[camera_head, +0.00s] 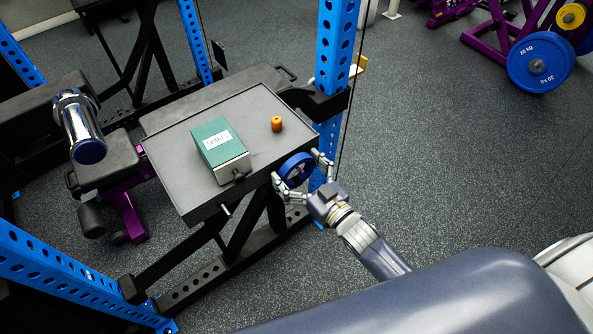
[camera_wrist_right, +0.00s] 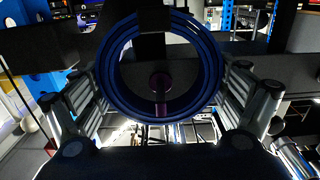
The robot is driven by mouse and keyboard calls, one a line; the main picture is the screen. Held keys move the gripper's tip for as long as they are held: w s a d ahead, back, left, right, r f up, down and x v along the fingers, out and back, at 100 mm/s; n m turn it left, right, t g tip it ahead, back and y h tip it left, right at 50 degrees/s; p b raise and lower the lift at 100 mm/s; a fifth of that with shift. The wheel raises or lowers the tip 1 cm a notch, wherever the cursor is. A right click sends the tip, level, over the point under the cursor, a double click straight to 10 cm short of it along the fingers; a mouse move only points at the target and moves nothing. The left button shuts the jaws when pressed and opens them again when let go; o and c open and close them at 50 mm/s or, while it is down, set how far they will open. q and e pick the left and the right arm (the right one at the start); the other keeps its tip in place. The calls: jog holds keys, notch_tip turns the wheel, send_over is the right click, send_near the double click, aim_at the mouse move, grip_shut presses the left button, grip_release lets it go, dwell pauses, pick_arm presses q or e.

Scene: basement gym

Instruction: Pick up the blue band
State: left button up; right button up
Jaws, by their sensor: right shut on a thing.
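The blue band (camera_head: 297,169) is a round ring at the near right corner of the dark tray-like table top. My right gripper (camera_head: 304,178) is shut on it, with one finger on each side. In the right wrist view the band (camera_wrist_right: 208,75) fills the upper middle, between the two fingers of the gripper (camera_wrist_right: 160,110). I cannot tell whether the band still touches the table top. My left gripper is not in view.
A green box (camera_head: 211,139) with a white label and a small orange object (camera_head: 277,124) stand on the table top (camera_head: 172,160). A blue rack post (camera_head: 335,50) rises close behind the right corner. Open floor (camera_head: 450,150) lies to the right.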

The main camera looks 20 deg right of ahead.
jog(key=shift+s+r, duration=0.15)
jog(key=shift+r, duration=0.4)
jog(key=shift+s+r, duration=0.15)
jog(key=shift+r, duration=0.35)
jog(key=a+r+b+v, duration=0.1)
jog(key=v, duration=1.4)
jog(key=shift+s+r+b, duration=0.3)
jog(key=shift+s, duration=0.1)
